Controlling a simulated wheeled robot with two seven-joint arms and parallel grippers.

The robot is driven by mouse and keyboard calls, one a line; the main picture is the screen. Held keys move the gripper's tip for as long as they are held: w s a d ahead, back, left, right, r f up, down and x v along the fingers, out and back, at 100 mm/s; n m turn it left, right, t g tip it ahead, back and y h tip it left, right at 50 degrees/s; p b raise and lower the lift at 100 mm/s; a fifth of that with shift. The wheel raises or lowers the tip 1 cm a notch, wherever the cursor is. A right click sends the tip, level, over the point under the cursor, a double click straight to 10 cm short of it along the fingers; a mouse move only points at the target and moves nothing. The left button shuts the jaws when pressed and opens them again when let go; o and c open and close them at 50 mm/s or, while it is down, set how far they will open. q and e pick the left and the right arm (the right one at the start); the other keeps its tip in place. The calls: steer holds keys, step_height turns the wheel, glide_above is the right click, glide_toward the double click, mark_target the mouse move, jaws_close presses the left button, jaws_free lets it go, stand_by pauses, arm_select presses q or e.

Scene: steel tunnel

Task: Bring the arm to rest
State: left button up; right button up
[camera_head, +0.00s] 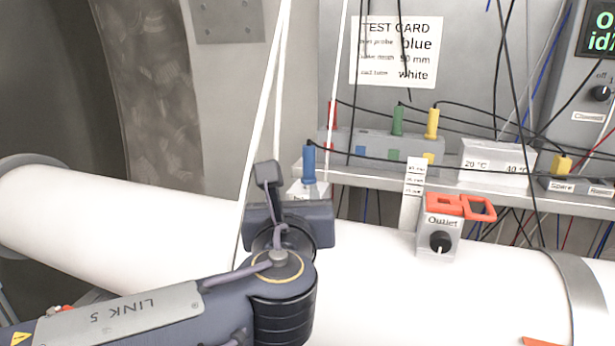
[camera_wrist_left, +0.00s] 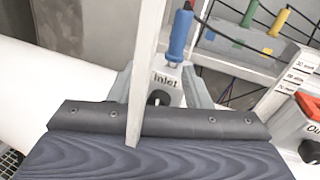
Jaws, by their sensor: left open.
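My left gripper (camera_head: 288,215) is in front of the white pipe (camera_head: 120,230) in the head view, its fingers hidden behind my wrist. In the left wrist view the two grey fingers of my left gripper (camera_wrist_left: 158,88) are apart, one on each side of the small box marked Inlet (camera_wrist_left: 168,84). The blue probe (camera_wrist_left: 181,36) stands upright at the top of that box. The blue probe also shows in the head view (camera_head: 309,165), just above my gripper. No held object shows between the fingers. My right gripper is in neither view.
An Outlet box (camera_head: 440,238) with a black knob and an orange piece (camera_head: 461,207) sits on the pipe to the right. A shelf holds green (camera_head: 397,121) and yellow (camera_head: 432,123) probes. Hanging cables cross the view; a pale strand passes close before the wrist camera.

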arm_select(q)
steer(key=s+a+f+n+g+y+p, duration=0.1)
steer(key=s+a+f+n+g+y, duration=0.2)
steer(key=a+f+n, duration=0.45)
steer(key=s+a+f+n+g+p, duration=0.1)
steer(key=s+a+f+n+g, duration=0.3)
steer(key=a+n, duration=0.55)
steer(key=s+f+n+g+h+p, duration=0.1)
steer(key=s+f+n, duration=0.4)
steer(key=n, duration=0.5)
steer(key=s+a+f+n+g+h+p, duration=0.1)
steer(key=s+f+n+g+h, duration=0.2)
steer(key=s+n, duration=0.7)
step_height(320, 180, down, 3)
steer(key=shift+s+a+f+g+h, duration=0.2)
steer(key=shift+g+h, duration=0.2)
steer(key=shift+h, duration=0.8)
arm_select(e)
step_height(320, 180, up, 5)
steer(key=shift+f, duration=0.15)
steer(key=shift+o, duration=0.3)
